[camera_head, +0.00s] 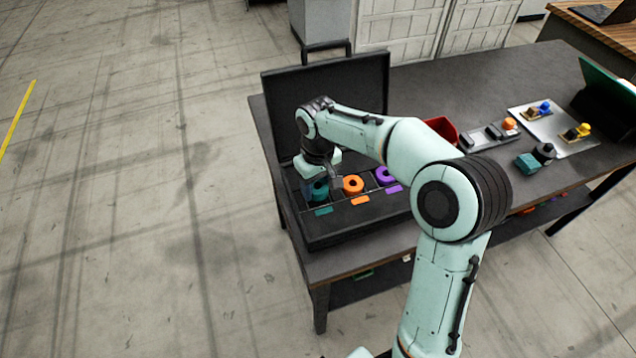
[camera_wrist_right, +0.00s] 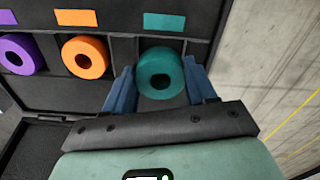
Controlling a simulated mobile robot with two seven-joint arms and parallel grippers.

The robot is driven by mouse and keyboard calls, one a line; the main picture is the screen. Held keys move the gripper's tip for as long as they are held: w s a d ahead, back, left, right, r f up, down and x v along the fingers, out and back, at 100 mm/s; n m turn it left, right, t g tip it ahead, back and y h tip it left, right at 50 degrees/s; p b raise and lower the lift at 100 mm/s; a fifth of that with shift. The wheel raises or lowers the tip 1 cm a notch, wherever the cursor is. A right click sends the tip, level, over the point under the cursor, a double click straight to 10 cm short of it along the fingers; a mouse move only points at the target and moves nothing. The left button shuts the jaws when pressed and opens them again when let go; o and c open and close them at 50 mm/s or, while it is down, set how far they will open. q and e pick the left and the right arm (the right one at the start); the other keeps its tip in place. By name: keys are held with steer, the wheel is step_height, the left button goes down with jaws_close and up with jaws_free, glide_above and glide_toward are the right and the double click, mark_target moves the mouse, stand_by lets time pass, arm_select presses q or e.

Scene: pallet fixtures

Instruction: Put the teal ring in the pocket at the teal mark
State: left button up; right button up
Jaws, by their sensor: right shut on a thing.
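The teal ring (camera_wrist_right: 161,74) is between the blue fingers of my right gripper (camera_wrist_right: 160,85) in the right wrist view. The gripper is shut on it, in or just over the case pocket beside the teal mark (camera_wrist_right: 164,21); I cannot tell whether the ring touches the pocket floor. In the head view the ring (camera_head: 318,188) shows partly under my right gripper (camera_head: 321,187), and the teal mark (camera_head: 323,211) lies just in front of it. The open black case (camera_head: 345,226) stands on the table. My left gripper is not in view.
An orange ring (camera_head: 353,184) and a purple ring (camera_head: 385,175) sit in the neighbouring pockets, each by a mark of its own colour. The raised lid (camera_head: 283,98) stands behind. A red bin (camera_head: 442,128) and a metal plate (camera_head: 575,143) with small parts are farther right.

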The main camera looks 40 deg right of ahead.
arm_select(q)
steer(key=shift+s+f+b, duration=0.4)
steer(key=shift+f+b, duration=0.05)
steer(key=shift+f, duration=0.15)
arm_select(e)
steer(key=shift+f, duration=0.9)
steer(key=o, duration=1.5)
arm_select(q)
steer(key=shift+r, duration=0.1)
arm_select(e)
steer(key=shift+r+p, duration=1.65)
steer(key=shift+r, duration=1.35)
steer(key=shift+r+p, duration=0.8)
steer(key=shift+r, duration=0.8)
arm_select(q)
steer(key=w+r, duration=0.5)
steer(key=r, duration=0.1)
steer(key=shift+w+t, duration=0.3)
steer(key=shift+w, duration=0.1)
arm_select(e)
steer(key=shift+w+f, duration=0.1)
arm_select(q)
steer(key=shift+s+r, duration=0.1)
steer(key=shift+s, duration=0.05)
arm_select(e)
steer(key=shift+s, duration=0.2)
steer(key=shift+w, duration=0.1)
